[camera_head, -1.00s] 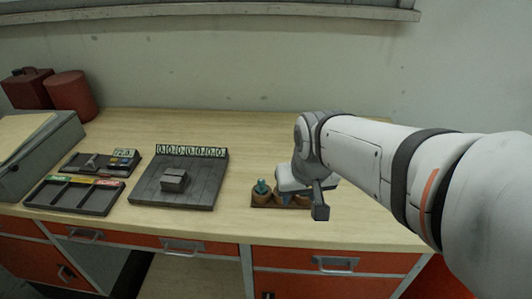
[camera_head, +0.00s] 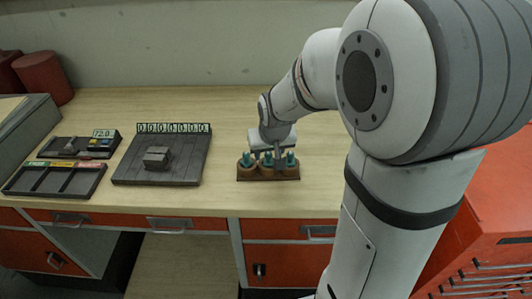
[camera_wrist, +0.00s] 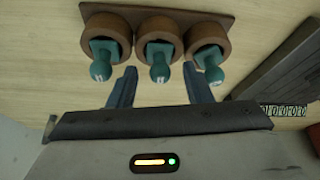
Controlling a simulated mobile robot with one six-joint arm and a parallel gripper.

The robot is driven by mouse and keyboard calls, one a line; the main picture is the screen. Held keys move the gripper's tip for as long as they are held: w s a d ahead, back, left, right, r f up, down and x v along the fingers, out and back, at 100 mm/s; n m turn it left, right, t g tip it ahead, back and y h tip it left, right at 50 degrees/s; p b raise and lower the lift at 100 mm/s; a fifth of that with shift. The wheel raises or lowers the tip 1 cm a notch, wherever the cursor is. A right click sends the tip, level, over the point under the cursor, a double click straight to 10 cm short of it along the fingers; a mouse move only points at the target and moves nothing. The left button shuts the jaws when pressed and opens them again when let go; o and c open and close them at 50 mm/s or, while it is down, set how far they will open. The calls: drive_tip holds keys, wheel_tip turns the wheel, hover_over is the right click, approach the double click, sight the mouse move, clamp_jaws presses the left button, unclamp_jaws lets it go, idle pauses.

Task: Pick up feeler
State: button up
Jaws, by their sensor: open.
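Three teal pieces with round knobs stand in brown round cups on a brown stand (camera_head: 268,178). In the wrist view they are the left piece (camera_wrist: 101,69), the middle piece (camera_wrist: 159,70) and the right piece (camera_wrist: 212,72). Each knob has a small white mark that I cannot read. I cannot tell which one is called the feeler. My gripper (camera_wrist: 160,70) is open, with one finger on each side of the middle piece in this view and nothing clamped. In the head view my gripper (camera_head: 270,152) is at the stand and partly hides the pieces.
A dark slatted plate (camera_head: 165,172) with a grey block (camera_head: 157,157) and a digit display (camera_head: 172,128) lies left of the stand. Farther left are a three-slot tray (camera_head: 52,180) and a small device (camera_head: 85,146). The table (camera_head: 225,105) behind the stand is clear.

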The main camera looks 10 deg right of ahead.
drive_tip(key=shift+w+f, duration=0.15)
drive_tip(key=shift+f, duration=0.4)
drive_tip(key=shift+c, duration=0.4)
drive_tip(key=c, duration=0.8)
drive_tip(key=shift+c, duration=0.2)
